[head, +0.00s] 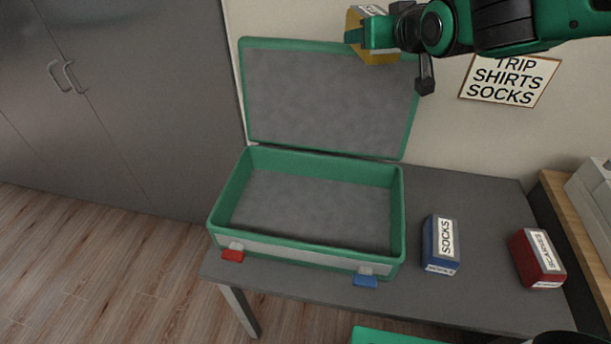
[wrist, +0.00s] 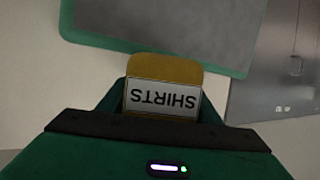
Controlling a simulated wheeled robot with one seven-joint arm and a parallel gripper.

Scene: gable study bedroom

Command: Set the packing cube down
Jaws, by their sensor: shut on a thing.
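My gripper (head: 362,38) is shut on a yellow packing cube (head: 372,55), held high near the top edge of the open suitcase lid. In the wrist view the cube (wrist: 165,68) sits between the fingers, and its white label reads SHIRTS, upside down. The green suitcase (head: 228,192) lies open on the grey table, and its grey inside is empty. Its lid (head: 330,100) stands up at the back. A blue cube labelled SOCKS (head: 440,245) and a red cube labelled SCARVES (head: 537,258) stand on the table to the right of the suitcase.
The grey table (head: 490,205) has bare room behind and between the two cubes. A wall sign (head: 508,79) reads TRIP SHIRTS SOCKS. A red latch (head: 232,256) and a blue latch (head: 365,281) stick out at the suitcase front. Grey cabinets (head: 120,90) stand at the left.

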